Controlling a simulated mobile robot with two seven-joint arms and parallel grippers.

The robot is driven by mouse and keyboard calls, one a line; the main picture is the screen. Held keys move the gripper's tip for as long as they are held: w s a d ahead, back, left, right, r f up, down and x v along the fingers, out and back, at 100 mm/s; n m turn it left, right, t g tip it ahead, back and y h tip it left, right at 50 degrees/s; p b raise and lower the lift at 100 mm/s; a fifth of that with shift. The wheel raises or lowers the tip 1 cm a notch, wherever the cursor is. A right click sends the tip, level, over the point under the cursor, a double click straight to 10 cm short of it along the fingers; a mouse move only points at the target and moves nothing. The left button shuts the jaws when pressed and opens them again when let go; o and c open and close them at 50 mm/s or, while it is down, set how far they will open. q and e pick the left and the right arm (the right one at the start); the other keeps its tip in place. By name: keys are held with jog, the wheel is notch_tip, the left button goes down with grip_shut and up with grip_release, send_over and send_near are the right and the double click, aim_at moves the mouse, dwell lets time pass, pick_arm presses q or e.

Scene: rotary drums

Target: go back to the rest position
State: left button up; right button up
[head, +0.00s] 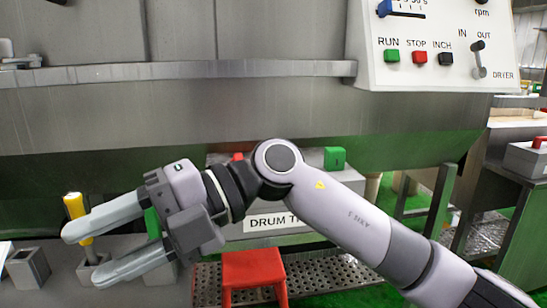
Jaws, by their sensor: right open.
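My right gripper (84,257) is at the lower left, its arm reaching across from the lower right corner. Its two grey fingers are spread apart and no held thing shows between them. A yellow-handled thing (74,206) stands upright in a grey holder (90,271) behind the upper finger, which hides part of it. A green thing (152,223) shows between the fingers near the palm, above another grey holder; I cannot tell how far behind the gripper it is. My left gripper is not in view.
A grey drum housing (240,110) spans the back. A white control panel (440,60) carries RUN, STOP and INCH buttons and an IN/OUT lever (478,58). Behind my arm is a box labelled "DRUM T..." (262,222). A red stool (253,268) stands below. An empty grey holder (27,267) is far left.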

jog(key=w+d+m+t+y+p, duration=0.2)
jog(key=w+d+m+t+y, duration=0.55)
jog(key=m+t+y, duration=0.45)
jog(key=w+d+f+m+t+h+p, duration=0.1)
jog(key=w+d+f+m+t+h, duration=0.2)
jog(key=d+f+m+t+h, duration=0.55)
jog(key=w+d+f+m+t+h+p, duration=0.1)
jog(key=w+d+f+m+t+h, duration=0.4)
jog(key=m, duration=0.6)
jog(key=s+d+f+m+g+h+p, duration=0.1)
jog(key=s+d+f+m+h, duration=0.25)
jog(key=f, duration=0.45)
jog(key=s+d+f+m+g+h+p, duration=0.15)
jog(key=s+d+f+h, duration=0.3)
jog(key=f, duration=0.45)
jog(key=s+d+f+m+g+h, duration=0.2)
jog(key=s+d+f+g, duration=0.2)
jog(key=s+d+f, duration=0.3)
jog(key=s+f, duration=0.3)
jog(key=s, duration=0.2)
jog(key=shift+s+d+g, duration=0.15)
jog(key=shift+s+g, duration=0.2)
jog(key=shift+g, duration=0.05)
